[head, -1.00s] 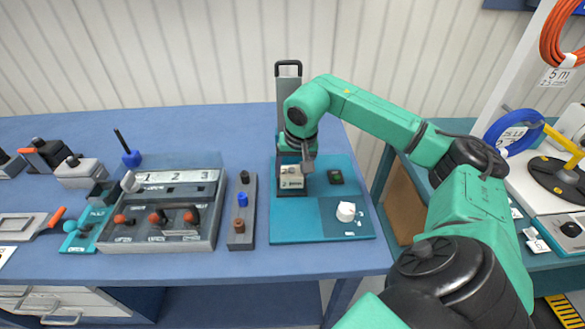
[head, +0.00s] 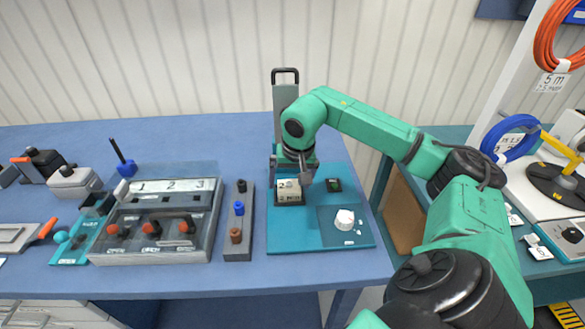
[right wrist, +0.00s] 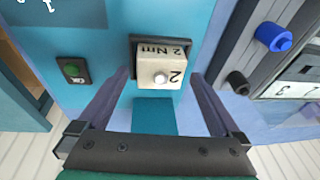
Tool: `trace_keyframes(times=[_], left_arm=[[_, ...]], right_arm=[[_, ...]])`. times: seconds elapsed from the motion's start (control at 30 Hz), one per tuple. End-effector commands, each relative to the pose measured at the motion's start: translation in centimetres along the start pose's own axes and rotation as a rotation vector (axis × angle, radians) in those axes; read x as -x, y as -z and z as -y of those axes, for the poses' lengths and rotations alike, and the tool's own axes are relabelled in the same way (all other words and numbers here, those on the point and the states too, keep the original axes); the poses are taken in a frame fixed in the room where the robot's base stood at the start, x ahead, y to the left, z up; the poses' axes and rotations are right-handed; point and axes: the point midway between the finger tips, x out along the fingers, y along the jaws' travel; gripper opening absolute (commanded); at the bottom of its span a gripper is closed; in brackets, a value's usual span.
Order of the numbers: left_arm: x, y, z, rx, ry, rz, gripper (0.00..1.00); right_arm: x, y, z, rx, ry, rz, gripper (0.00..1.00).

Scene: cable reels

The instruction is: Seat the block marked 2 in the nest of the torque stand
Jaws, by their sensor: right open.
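The cream block marked 2 (head: 290,194) sits upright in the dark nest (right wrist: 134,43) of the torque stand (head: 284,237), a teal base with a grey column behind. My right gripper (head: 304,171) is just above and behind the block in the head view. Its open fingers (right wrist: 160,76) lie on either side of the block, with gaps visible to both. The bottom of the block is hidden in the nest. My left gripper is not in view.
The stand base also carries a green button (head: 334,185) and a white dial (head: 344,219). To the left are a rail of coloured pegs (head: 239,220) and a grey box with slots 1, 2, 3 (head: 150,248). Blue table (head: 240,140) lies clear behind.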

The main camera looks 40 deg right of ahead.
Motion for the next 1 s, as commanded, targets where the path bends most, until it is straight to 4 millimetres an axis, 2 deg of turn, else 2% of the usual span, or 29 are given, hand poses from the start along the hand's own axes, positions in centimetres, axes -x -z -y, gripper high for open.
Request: trace_keyframes(times=[0.13,0.4,0.5,0.67,1.0], left_arm=[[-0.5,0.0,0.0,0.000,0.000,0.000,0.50],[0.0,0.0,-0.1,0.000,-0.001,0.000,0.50],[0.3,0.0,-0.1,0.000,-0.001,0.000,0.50],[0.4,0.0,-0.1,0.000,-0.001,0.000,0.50],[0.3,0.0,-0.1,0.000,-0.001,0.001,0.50]], right_arm=[[2.6,0.0,0.0,0.000,0.002,-0.005,1.00],[10.7,0.1,0.1,0.000,0.005,-0.005,1.00],[12.8,0.1,0.1,0.000,0.004,-0.004,1.00],[14.0,0.0,0.0,0.000,0.000,0.000,1.00],[13.9,0.0,0.0,0.000,0.000,0.000,1.00]])
